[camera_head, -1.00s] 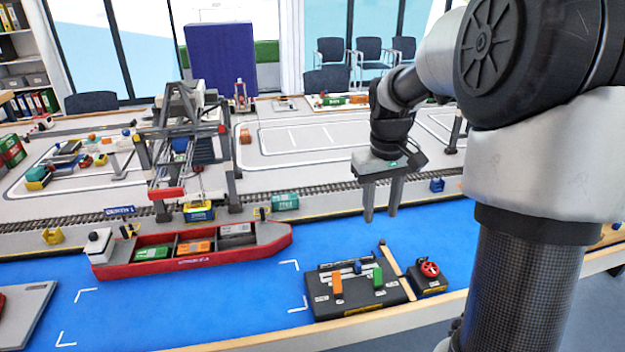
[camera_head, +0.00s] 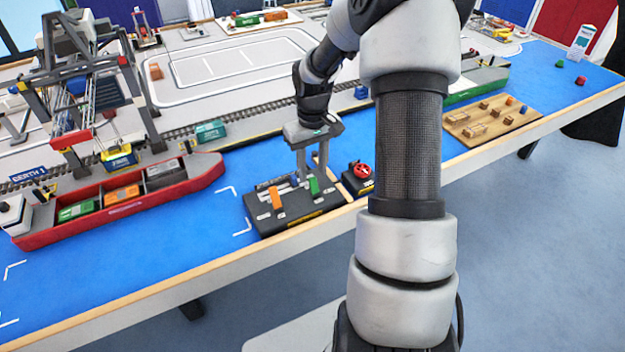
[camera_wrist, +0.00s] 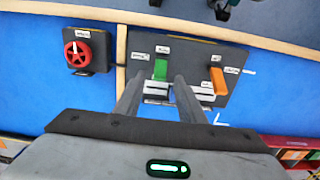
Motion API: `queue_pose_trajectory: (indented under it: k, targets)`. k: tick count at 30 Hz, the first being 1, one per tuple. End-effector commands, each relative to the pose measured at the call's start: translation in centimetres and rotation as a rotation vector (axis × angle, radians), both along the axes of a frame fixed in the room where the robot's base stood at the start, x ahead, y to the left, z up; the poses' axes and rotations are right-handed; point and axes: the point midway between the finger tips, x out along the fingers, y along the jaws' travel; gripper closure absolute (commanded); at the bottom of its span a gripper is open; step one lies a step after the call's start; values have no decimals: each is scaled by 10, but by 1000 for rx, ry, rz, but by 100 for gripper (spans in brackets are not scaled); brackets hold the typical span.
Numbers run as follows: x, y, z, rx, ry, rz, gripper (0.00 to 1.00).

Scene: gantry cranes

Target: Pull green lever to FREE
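The green lever (camera_head: 314,186) stands upright on the right half of a dark control panel (camera_head: 293,219) on the blue surface. In the wrist view the green lever (camera_wrist: 160,69) shows just past my fingertips, in line with the gap between them. My gripper (camera_head: 312,180) is over the back of the panel, pointing down, with its two fingers apart and nothing between them that I can make out. The wrist view also shows the open gripper (camera_wrist: 158,79). Small white labels sit around the lever; their words are too small to read.
An orange lever (camera_head: 277,198) stands left of the green one on the same panel. A red knob (camera_head: 361,171) on a dark box is just right of the panel. A red ship (camera_head: 120,200) lies to the left, below a gantry crane (camera_head: 85,90). Open blue surface lies between ship and panel.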

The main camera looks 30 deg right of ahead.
Motion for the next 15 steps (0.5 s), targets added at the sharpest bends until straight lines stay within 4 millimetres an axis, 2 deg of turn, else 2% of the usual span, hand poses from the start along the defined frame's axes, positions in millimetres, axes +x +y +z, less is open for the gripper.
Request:
queue_pose_trajectory:
  k: [1,6,15]
  targets:
    - [-1,0,-11,1,2,1,64]
    - [0,0,-31,0,1,0,64]
    - [0,0,-38,-1,-1,1,64]
